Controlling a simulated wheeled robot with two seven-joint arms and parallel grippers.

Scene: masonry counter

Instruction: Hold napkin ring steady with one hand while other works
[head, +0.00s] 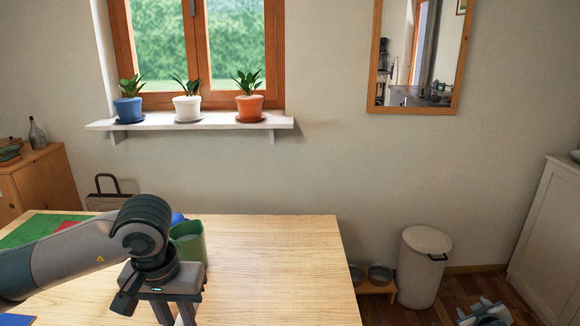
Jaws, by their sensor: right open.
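No napkin ring can be made out in the head view. My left gripper (176,312) points down over the wooden table (270,265), in front of a green cup (190,243). Its two fingers stand apart where they show, but their tips are cut off by the bottom edge, so what is between them is hidden. My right gripper (486,312) is low at the bottom right, away from the table and over the floor side. It is open, with nothing visible in it.
A green mat (38,231) lies at the table's left, with a red patch beside it. The table's right half is clear. A white bin (421,265) and a bowl stand (375,284) are beyond its right edge.

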